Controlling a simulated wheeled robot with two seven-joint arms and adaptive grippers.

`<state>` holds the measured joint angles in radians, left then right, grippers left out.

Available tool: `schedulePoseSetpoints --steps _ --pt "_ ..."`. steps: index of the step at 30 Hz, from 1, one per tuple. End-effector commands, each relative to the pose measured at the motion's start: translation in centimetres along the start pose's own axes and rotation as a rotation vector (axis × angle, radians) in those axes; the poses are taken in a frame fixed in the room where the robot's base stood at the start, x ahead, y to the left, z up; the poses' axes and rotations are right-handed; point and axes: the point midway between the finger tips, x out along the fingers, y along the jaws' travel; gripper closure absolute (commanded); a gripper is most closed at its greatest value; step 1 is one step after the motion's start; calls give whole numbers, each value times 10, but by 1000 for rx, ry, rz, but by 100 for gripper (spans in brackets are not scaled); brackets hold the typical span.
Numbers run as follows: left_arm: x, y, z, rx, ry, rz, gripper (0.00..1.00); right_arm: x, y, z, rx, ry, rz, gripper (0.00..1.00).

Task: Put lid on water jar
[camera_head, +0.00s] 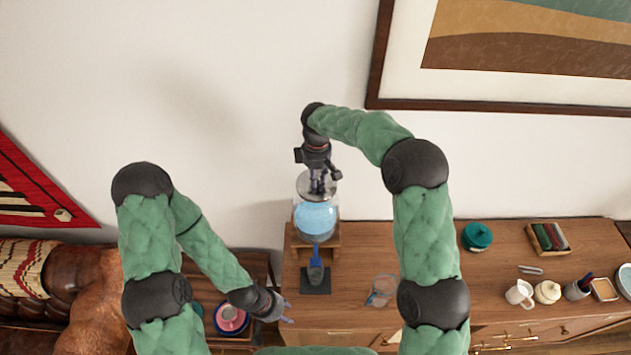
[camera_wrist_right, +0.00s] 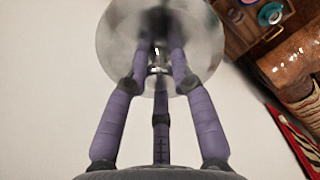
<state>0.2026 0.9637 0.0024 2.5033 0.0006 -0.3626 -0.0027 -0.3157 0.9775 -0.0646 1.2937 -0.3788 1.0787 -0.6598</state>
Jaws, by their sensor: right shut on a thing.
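The water jar (camera_head: 317,219) is clear glass with blue water and stands on a small wooden stand (camera_head: 330,248) on the cabinet. The round, shiny lid (camera_head: 328,191) is at the jar's top in the head view; I cannot tell whether it touches the rim. My right gripper (camera_head: 318,188) points down and is shut on the lid's knob. In the right wrist view the fingers (camera_wrist_right: 160,62) close around the knob at the middle of the lid (camera_wrist_right: 205,35). My left gripper (camera_head: 287,312) is low at the cabinet's left edge, empty, with fingertips apart.
A clear glass (camera_head: 381,290) stands to the right. A teal pot (camera_head: 477,236), a pencil box (camera_head: 548,239) and a white jug (camera_head: 520,293) are farther right. A framed picture (camera_head: 376,75) hangs above.

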Motion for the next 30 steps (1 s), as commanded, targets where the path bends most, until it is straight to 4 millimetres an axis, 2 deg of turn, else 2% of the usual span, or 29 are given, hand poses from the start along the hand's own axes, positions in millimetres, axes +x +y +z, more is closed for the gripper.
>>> schedulePoseSetpoints --steps 4,9,12,23,24,25,26,30 --pt "-3 1 0 0 0 0 60 7 2 -5 0 -1 -1 100" --pt "-17 6 1 0 0 0 60 28 2 -4 0 -1 -2 100" --pt "-18 7 1 0 0 0 60 35 2 -5 -1 1 1 100" --pt "-13 5 1 0 0 0 60 41 2 -5 0 1 1 100" --pt "-14 5 1 0 -1 0 60 40 2 -5 -1 1 0 64" --pt "-14 5 1 0 -1 0 60 40 2 -5 -1 1 0 55" --pt "-14 5 1 0 -1 0 60 40 2 -5 -1 1 0 51" --pt "-14 5 1 0 0 0 60 40 2 -4 0 1 0 51"
